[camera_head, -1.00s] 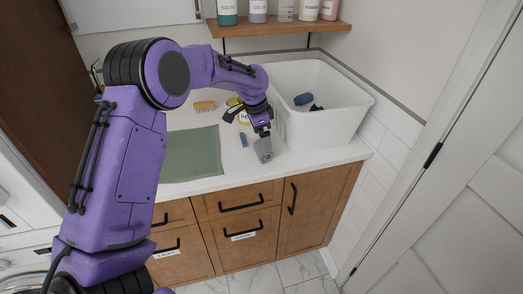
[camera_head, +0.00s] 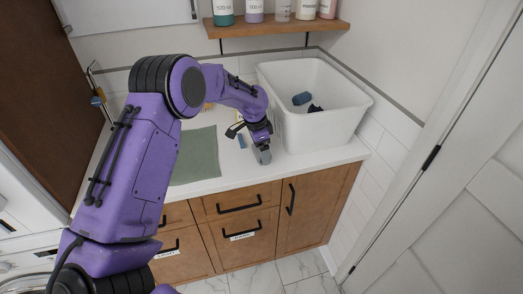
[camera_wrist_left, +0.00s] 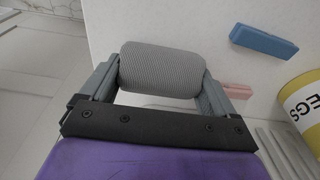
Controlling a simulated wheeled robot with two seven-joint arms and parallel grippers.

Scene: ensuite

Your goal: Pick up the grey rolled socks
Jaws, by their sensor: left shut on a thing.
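The grey rolled socks (camera_wrist_left: 162,69) are a ribbed grey bundle between the two fingers of my left gripper (camera_wrist_left: 160,80) in the left wrist view. The gripper is shut on them. In the head view the left gripper (camera_head: 262,150) points down at the white counter, in front of the white bin, with the grey socks (camera_head: 262,157) at its tips. I cannot tell whether the socks still touch the counter. My right gripper is not in view.
A white bin (camera_head: 322,130) holding dark blue items (camera_head: 302,99) stands right of the gripper. A green mat (camera_head: 195,156) lies left. A blue block (camera_wrist_left: 264,41), a pink block (camera_wrist_left: 237,91) and a yellow-and-white container (camera_wrist_left: 302,104) are close by. A bottle shelf (camera_head: 275,29) hangs above.

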